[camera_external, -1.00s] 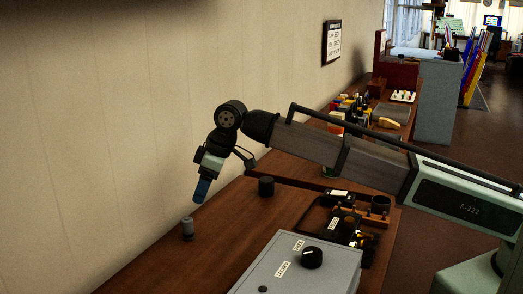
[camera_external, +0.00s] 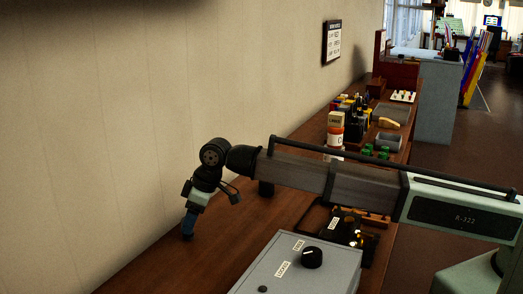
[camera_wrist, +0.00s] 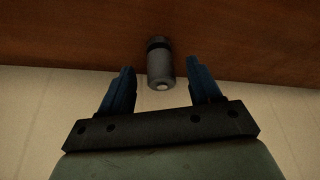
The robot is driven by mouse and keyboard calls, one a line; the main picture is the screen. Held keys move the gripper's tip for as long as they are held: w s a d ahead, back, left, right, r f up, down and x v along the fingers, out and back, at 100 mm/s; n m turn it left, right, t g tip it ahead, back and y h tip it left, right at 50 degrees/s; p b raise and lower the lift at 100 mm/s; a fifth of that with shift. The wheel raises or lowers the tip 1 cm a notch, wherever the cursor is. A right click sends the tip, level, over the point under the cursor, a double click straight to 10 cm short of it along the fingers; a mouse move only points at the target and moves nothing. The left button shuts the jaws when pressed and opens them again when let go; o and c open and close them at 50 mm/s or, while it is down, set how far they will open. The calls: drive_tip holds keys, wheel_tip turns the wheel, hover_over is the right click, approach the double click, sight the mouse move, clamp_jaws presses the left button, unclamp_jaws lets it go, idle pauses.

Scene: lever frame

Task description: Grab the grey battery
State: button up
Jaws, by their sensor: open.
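The grey battery (camera_wrist: 160,68) stands on the brown wooden table (camera_wrist: 90,40) in the wrist view, a short cylinder with a dark band at its far end and a pale tip facing the camera. My gripper (camera_wrist: 160,78) is open, with one blue finger on each side of the battery and a gap visible on both sides. In the external view my gripper (camera_external: 187,234) is low at the table's wall side, and it hides most or all of the battery there.
A grey box with a black knob (camera_external: 312,257) stands at the table's front. A black cylinder (camera_external: 265,188) stands partly behind my arm. Bottles, green items and other goods crowd the far table. The wall (camera_external: 120,150) is close beside my gripper.

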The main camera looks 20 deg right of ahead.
sight(183, 238)
drive_tip(key=x, duration=0.3)
drive_tip(key=shift+a+f, duration=0.15)
drive_tip(key=shift+f, duration=0.05)
drive_tip(key=c, duration=1.1)
